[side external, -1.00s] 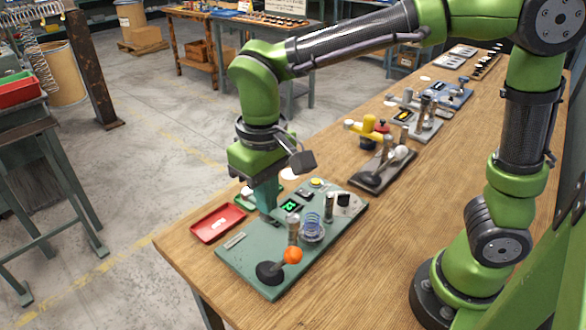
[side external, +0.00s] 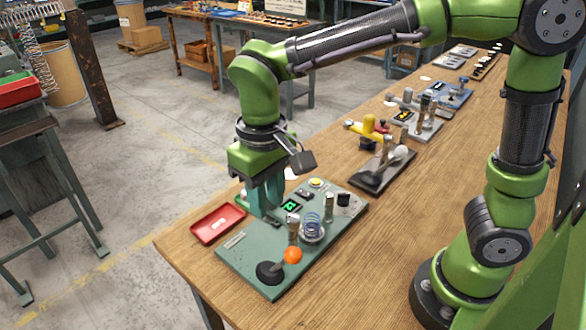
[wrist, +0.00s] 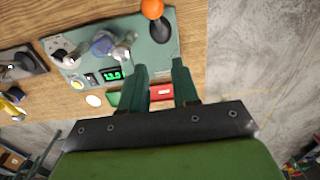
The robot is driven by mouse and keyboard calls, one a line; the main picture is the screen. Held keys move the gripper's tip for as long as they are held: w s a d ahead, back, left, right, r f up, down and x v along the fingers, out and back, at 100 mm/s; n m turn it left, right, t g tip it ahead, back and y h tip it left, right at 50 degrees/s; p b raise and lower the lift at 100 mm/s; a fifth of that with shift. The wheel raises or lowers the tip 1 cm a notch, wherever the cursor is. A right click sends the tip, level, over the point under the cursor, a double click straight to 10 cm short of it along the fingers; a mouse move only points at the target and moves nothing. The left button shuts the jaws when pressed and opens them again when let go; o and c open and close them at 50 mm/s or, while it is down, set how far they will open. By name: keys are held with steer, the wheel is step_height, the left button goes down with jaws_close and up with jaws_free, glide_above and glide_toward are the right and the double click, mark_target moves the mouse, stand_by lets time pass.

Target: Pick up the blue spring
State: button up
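The blue spring (side external: 313,225) stands upright on a round silver holder on the green machine plate (side external: 262,262) in the side external view. In the wrist view the blue spring (wrist: 102,44) is up and left of my fingers. My gripper (side external: 262,212) is above the plate's far left part, beside the green display and apart from the spring. In the wrist view my gripper (wrist: 159,65) has its two green fingers spread with nothing held between them.
A lever with an orange knob (side external: 292,255) and metal posts (side external: 293,231) stand close to the spring. A red tray (side external: 217,223) lies left of the plate. Other coloured machines, including one with a yellow part (side external: 369,127), stand farther along the wooden bench.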

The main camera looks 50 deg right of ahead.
steer(key=o, duration=0.6)
steer(key=n, duration=0.1)
glide_above(313, 217)
steer(key=f+n, duration=0.1)
steer(key=f, duration=0.3)
steer(key=f+n, duration=0.1)
steer(key=f, duration=0.2)
steer(key=f+n, duration=0.1)
steer(key=f, duration=0.3)
steer(key=shift+d+f, duration=0.35)
steer(key=shift+a+f, duration=0.2)
steer(key=shift+f, duration=1.1)
steer(key=shift+a+f, duration=0.15)
steer(key=shift+f, duration=1.15)
